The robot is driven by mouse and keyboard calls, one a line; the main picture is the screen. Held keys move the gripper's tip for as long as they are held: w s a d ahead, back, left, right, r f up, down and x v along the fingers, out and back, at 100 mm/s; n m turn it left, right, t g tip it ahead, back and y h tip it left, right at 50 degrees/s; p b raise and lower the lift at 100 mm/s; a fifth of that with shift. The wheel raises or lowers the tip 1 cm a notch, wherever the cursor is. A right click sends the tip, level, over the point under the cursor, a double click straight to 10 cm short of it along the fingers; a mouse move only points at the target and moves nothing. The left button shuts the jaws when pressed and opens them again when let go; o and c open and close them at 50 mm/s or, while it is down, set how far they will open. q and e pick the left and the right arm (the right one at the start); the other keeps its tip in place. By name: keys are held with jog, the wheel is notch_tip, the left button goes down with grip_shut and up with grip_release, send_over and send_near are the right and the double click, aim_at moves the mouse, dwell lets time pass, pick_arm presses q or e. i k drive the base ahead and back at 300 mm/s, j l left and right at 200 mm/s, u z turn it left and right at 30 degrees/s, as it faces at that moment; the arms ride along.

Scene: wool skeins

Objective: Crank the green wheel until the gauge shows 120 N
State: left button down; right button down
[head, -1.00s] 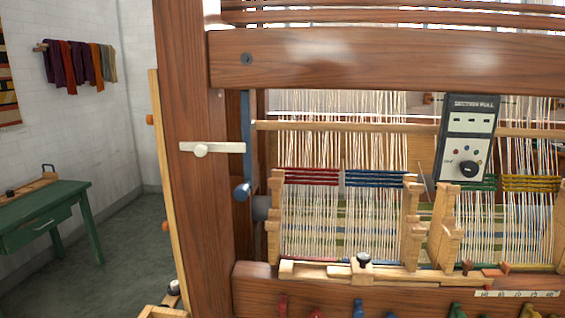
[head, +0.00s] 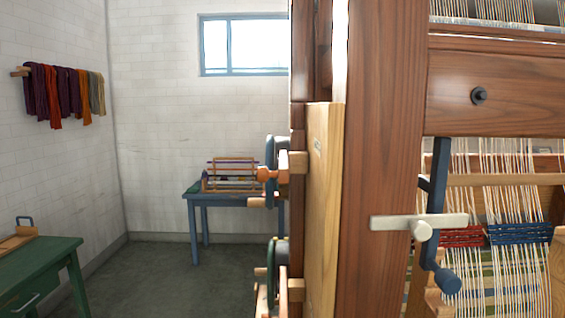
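Two wheels show nearly edge-on at the left side of the loom's wooden post: an upper dark wheel (head: 270,160) with an orange knob (head: 264,174), and a lower dark wheel (head: 272,262) with a greenish tint at its edge. I cannot tell their colours for sure. Part of each is hidden by wooden blocks and the side board. No gauge reading or gauge face is in view. Neither of my grippers is in view.
The loom's thick post (head: 378,120) fills the right middle, with a white lever (head: 395,222) and a blue crank (head: 437,190) on it. A blue table (head: 192,199) stands at the back, a green table (head: 60,262) at left. The floor (head: 150,270) between is clear.

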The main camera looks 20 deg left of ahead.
aim_at(270, 271)
jog(key=i+j+z, duration=0.2)
jog(key=j+z, duration=0.15)
jog(key=j, duration=0.9)
jog(key=j+z, duration=0.3)
jog(key=j, duration=0.95)
jog(key=i+j, duration=0.15)
jog(key=j, duration=0.15)
jog(key=i+j+z, duration=0.1)
jog(key=j, duration=0.25)
jog(key=i+j, duration=0.2)
jog(key=i+j+z, duration=0.1)
jog(key=j, duration=0.35)
jog(key=i+j+z, duration=0.1)
jog(key=j, duration=0.25)
jog(key=k+j+u, duration=0.1)
jog(key=j+u, duration=0.4)
jog(key=l, duration=0.1)
